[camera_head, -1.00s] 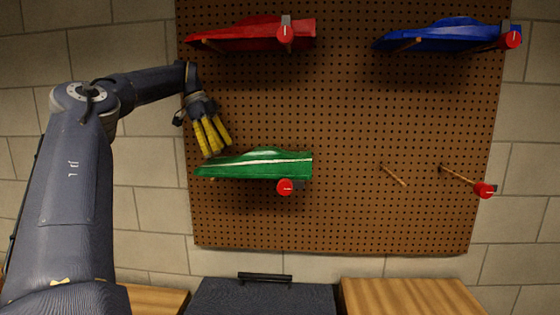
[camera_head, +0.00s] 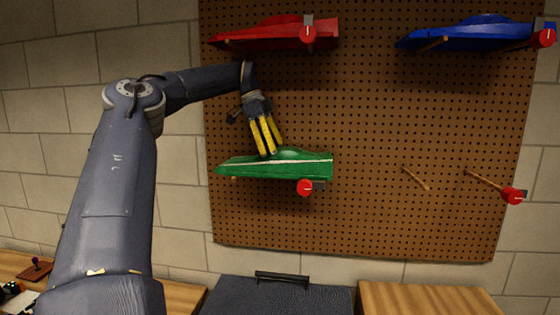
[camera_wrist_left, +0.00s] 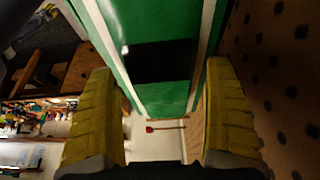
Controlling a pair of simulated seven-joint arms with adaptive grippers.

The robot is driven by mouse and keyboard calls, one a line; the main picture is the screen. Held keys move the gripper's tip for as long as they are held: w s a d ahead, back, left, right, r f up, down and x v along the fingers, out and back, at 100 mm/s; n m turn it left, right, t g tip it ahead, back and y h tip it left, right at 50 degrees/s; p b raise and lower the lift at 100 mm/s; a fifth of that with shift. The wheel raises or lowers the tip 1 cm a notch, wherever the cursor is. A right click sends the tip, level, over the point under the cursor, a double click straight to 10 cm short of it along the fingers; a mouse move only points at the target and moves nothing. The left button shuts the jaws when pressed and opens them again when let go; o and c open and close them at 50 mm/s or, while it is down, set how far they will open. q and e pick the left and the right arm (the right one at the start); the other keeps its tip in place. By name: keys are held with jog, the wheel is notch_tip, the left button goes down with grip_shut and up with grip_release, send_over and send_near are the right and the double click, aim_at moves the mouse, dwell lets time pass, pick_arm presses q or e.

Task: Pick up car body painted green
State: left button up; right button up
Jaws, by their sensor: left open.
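The green car body (camera_head: 290,163) with a white stripe rests on pegs low on the pegboard's left side. My left gripper (camera_head: 268,150) comes down from above, with its yellow fingers over the middle of the car body. In the left wrist view the open fingers (camera_wrist_left: 165,120) stand on either side of the green car body (camera_wrist_left: 150,25), one on the outer side and one on the pegboard side. I cannot tell whether they touch it. My right gripper is not in view.
The pegboard (camera_head: 370,120) also holds a red car body (camera_head: 270,37) above and a blue one (camera_head: 470,38) at upper right. Two bare pegs (camera_head: 416,178) stand at lower right. A dark case (camera_head: 280,295) is below.

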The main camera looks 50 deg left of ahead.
pick_arm(q)
jog(key=shift+w+d, duration=0.7)
jog(key=shift+d, duration=0.1)
jog(key=shift+d+f, duration=0.1)
jog(key=shift+f, duration=0.45)
jog(key=c, duration=1.3)
